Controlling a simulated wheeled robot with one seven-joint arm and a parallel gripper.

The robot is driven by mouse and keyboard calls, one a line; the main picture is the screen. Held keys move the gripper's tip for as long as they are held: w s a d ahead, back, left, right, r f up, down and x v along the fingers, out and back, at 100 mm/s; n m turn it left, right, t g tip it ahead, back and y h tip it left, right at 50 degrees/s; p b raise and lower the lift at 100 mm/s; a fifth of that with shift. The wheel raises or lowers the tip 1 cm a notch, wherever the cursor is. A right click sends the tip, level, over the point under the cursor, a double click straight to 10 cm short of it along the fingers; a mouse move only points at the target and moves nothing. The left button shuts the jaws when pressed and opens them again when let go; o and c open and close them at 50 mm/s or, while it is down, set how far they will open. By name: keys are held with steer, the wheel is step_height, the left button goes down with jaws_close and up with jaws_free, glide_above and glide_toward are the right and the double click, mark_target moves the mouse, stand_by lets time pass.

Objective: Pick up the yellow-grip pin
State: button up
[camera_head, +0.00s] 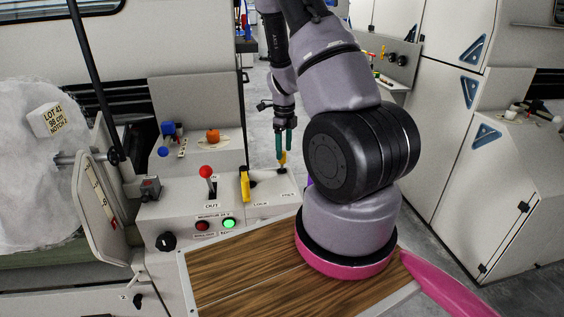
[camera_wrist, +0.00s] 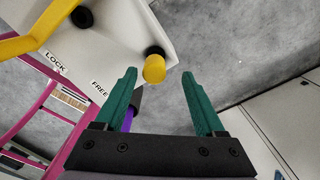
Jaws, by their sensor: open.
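The yellow-grip pin (camera_head: 282,159) stands in a dark collar on the pale panel beside the FREE label. In the wrist view its yellow grip (camera_wrist: 154,69) points toward the camera, with the black collar behind it. My gripper (camera_head: 285,155) hangs fingers down just above the pin. In the wrist view my gripper (camera_wrist: 159,75) is open, green fingers apart, with the grip in line with the gap, nearer the left finger. I cannot tell whether the fingertips are level with the grip. Nothing is held.
A yellow lever (camera_head: 244,185) stands left of the pin, near the LOCK label (camera_wrist: 55,62). A red-knobbed lever (camera_head: 206,173) and lit green button (camera_head: 229,223) are further left. A wooden-topped surface (camera_head: 235,284) lies in front. White cabinets (camera_head: 450,150) stand right.

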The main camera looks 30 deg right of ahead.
steer(key=f, duration=0.5)
steer(key=shift+a+f, duration=0.1)
steer(key=shift+a, duration=0.25)
steer(key=shift+c, duration=0.4)
jaws_close()
step_height(320, 180, up, 10)
steer(key=shift+r, duration=0.1)
step_height(320, 180, up, 8)
glide_above(282, 161)
steer(key=w, duration=0.1)
steer(key=shift+w+d, duration=0.15)
steer(key=shift+d, duration=0.15)
stand_by(0.8)
